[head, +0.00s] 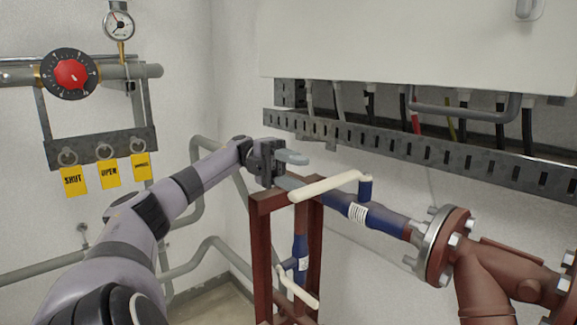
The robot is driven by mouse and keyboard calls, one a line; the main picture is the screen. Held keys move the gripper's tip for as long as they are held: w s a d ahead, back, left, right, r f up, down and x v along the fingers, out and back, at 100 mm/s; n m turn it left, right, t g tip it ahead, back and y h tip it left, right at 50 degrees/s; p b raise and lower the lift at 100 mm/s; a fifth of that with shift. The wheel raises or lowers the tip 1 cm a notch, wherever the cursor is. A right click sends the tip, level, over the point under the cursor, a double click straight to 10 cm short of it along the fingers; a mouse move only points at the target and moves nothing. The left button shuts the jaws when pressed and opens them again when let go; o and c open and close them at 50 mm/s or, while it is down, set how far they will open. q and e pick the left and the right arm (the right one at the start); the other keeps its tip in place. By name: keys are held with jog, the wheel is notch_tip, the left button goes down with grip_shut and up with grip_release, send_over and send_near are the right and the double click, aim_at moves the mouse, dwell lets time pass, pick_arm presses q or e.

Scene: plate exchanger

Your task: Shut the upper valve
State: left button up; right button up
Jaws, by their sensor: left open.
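The upper valve (378,220) is a blue body on the pipe at the middle right, with a white label. Its cream lever (325,186) runs left from a blue stem, roughly along the pipe, and its free end lies above the red-brown frame. My left gripper (297,170) is open and empty, its fingers pointing right, just above and behind the lever's free end in the picture. I cannot tell whether a finger touches the lever. The lower valve (300,250) is blue on a vertical pipe, with its own cream lever (298,289). My right gripper is not in view.
A red-brown frame (262,240) stands below the lever. A slotted cable tray (400,146) and white cabinet (420,45) hang above. A flange (446,247) is at right. Yellow tags (110,173), a red dial (71,74) and a gauge (119,24) are at left.

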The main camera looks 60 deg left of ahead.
pick_arm(q)
jog(key=shift+s+a, duration=0.2)
jog(key=shift+a, duration=0.85)
